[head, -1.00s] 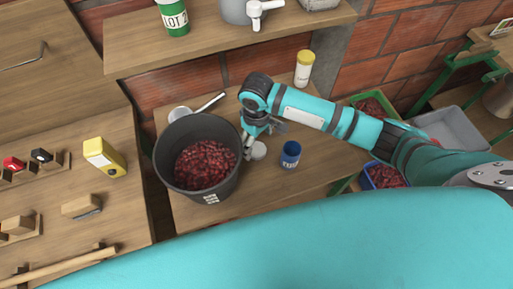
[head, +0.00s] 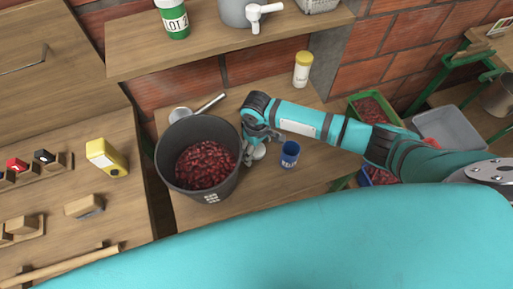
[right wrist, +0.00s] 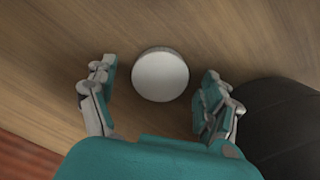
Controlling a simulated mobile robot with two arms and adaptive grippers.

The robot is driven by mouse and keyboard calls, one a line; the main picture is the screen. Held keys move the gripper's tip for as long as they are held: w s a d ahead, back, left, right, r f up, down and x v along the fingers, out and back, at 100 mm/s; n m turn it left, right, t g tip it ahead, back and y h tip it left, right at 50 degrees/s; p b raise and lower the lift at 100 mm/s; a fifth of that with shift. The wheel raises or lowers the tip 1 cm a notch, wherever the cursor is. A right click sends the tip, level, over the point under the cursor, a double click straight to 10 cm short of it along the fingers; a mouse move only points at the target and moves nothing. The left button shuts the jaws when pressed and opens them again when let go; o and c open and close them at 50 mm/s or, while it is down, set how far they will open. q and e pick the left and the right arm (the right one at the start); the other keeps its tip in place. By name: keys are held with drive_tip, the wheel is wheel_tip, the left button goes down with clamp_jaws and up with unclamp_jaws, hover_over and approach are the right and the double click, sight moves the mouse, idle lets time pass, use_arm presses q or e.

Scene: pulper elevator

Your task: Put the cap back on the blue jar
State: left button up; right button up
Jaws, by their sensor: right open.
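The blue jar (head: 289,154) stands upright on the wooden table, to the right of the bucket. It is not in the right wrist view. The cap (head: 259,152) is a pale disc on the table between the bucket and the jar, partly covered by my gripper. It shows whole in the right wrist view (right wrist: 160,75), lying flat. My right gripper (head: 254,155) is over the cap, open. In the right wrist view its fingers (right wrist: 152,88) are apart, one on each side of the cap, with gaps to it. My left gripper is not in view.
A black bucket of red berries (head: 175,183) stands close to the left of the gripper and shows at the wrist view's right edge (right wrist: 285,110). A yellow-capped white bottle (head: 302,72) stands at the back. A strainer (head: 181,114) lies behind the bucket.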

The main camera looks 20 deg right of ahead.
drive_tip(key=shift+c, duration=0.3)
drive_tip(key=c, duration=0.7)
drive_tip(key=shift+r, duration=0.15)
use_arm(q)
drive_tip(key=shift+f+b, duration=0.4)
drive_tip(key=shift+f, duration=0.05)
use_arm(e)
wheel_tip(320, 180, up, 28)
drive_tip(key=shift+f, duration=0.15)
